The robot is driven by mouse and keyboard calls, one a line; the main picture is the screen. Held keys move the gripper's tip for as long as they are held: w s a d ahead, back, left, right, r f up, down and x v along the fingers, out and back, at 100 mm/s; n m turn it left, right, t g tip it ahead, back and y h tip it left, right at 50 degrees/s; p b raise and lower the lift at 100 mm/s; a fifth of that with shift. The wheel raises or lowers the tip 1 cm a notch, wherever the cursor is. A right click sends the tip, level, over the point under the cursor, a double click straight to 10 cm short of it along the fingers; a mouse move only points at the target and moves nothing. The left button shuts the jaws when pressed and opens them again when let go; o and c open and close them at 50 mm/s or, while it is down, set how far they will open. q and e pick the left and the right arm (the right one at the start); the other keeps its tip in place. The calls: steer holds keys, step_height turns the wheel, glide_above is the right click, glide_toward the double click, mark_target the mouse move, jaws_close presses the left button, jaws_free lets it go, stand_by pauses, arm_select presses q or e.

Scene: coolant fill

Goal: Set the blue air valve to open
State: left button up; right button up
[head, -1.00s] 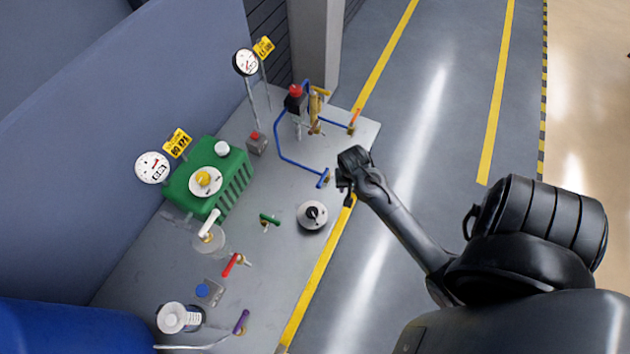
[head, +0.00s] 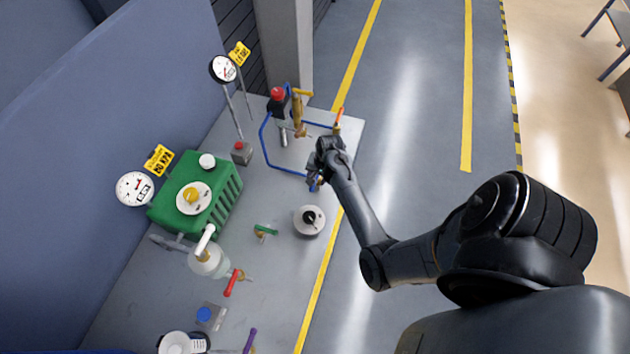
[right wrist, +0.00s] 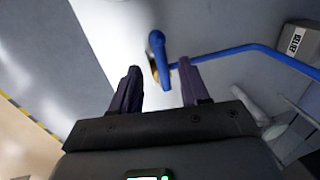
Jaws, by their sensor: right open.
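The blue air valve (head: 313,187) sits at the near end of the blue pipe (head: 265,141), close to the bench's right edge. In the head view it is partly covered by my right gripper (head: 315,178). In the right wrist view the blue valve handle (right wrist: 159,58) shows beyond and between the two dark fingertips of my right gripper (right wrist: 160,78). The gripper is open, with a gap on both sides of the handle. I cannot tell if the handle lies at the fingers' depth. My left gripper is out of view.
The grey bench (head: 265,285) also carries a green tank (head: 222,200), a round dial unit (head: 309,221), and green (head: 266,230), red (head: 232,282) and purple (head: 250,340) handles. An orange-red handle (head: 339,116) stands farther back. The floor to the right is open.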

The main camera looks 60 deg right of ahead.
steer(key=shift+w+f, duration=0.2)
steer(key=shift+f, duration=0.75)
steer(key=shift+w+f, duration=0.2)
steer(key=shift+f, duration=0.75)
jaws_close()
